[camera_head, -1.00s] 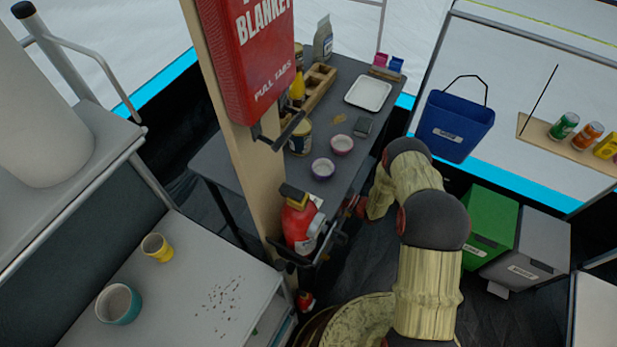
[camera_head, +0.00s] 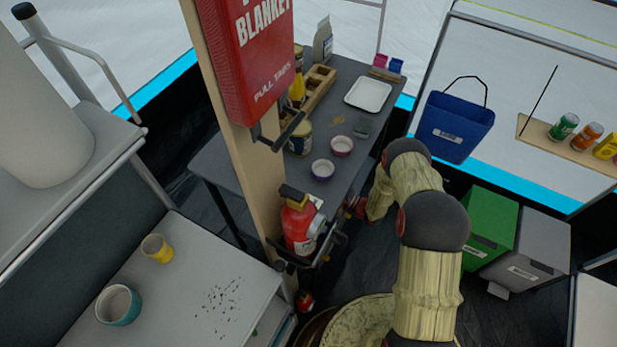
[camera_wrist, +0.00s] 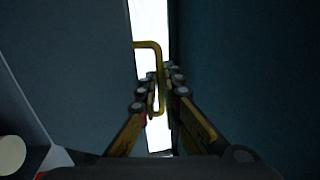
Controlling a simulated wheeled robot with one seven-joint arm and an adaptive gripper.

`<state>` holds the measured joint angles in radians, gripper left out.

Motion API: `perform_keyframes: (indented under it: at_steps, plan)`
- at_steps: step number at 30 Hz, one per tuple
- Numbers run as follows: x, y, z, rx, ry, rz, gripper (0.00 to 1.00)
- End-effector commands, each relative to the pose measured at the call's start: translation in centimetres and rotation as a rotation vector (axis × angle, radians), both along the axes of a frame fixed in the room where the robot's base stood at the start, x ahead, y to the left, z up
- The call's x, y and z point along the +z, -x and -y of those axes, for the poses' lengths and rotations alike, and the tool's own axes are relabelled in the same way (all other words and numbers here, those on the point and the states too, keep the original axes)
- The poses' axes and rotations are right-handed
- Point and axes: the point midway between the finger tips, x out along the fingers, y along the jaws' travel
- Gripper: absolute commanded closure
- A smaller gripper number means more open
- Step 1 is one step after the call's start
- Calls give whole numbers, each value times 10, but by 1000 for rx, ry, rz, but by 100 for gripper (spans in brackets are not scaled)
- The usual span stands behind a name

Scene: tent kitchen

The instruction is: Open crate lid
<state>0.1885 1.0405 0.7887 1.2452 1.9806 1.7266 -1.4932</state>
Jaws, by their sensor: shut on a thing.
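In the wrist view, my gripper (camera_wrist: 162,84) is closed around a bent yellow handle (camera_wrist: 150,44). The handle sits beside a dark blue-grey panel (camera_wrist: 75,60) on the left. Another dark panel (camera_wrist: 250,70) fills the right, with a bright gap between them. I cannot tell which panel is the crate lid.
A red fire extinguisher (camera_head: 299,225) hangs on a wooden post (camera_head: 262,190) left of my arm. A dark table (camera_head: 225,160) holds bowls, jars and a white tray (camera_head: 368,94). A green bin (camera_head: 490,222) and grey bin (camera_head: 535,245) stand at right. A blue bucket (camera_head: 452,125) hangs above.

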Motion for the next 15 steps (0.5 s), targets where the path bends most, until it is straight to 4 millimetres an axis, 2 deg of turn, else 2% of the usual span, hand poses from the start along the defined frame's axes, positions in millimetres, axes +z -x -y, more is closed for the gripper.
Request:
perform_keyframes:
  at_steps: [8,15]
  plan:
    - [1,-1,-2,0,8,-6,100]
    - [14,-16,-24,1,89,-58,100]
